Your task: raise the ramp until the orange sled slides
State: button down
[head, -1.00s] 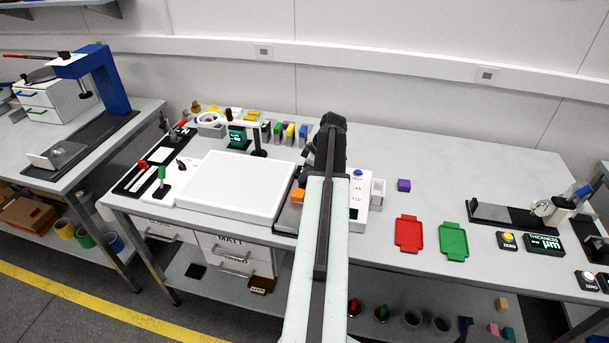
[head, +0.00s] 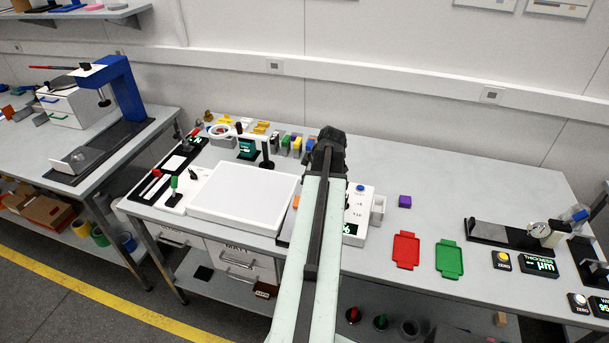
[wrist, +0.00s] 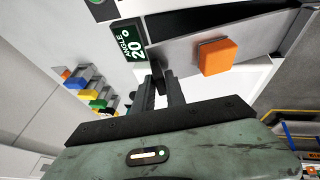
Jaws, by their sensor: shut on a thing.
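The orange sled (wrist: 215,57) is a small block on the grey ramp (wrist: 188,24) in the wrist view. Only a sliver of the sled (head: 296,202) shows beside my arm in the head view. My gripper (wrist: 160,74) is shut on a dark handle (wrist: 162,67) at the ramp's near edge, left of the sled. The ramp looks tilted. A dark angle display (wrist: 132,47) beside it reads about 20. In the head view my arm hides the jaws and most of the ramp.
A large white panel (head: 245,195) lies left of my arm. Several coloured blocks (wrist: 85,88) stand at the back. Bare bench lies around the trays.

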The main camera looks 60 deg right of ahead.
jog(key=shift+w+a, duration=0.15)
jog(key=shift+a, duration=0.1)
jog(key=c, duration=1.7)
grip_release()
jog(key=shift+d+r, duration=0.1)
jog(key=p+v, duration=0.6)
jog(key=v, duration=0.2)
jog(key=shift+p, duration=0.4)
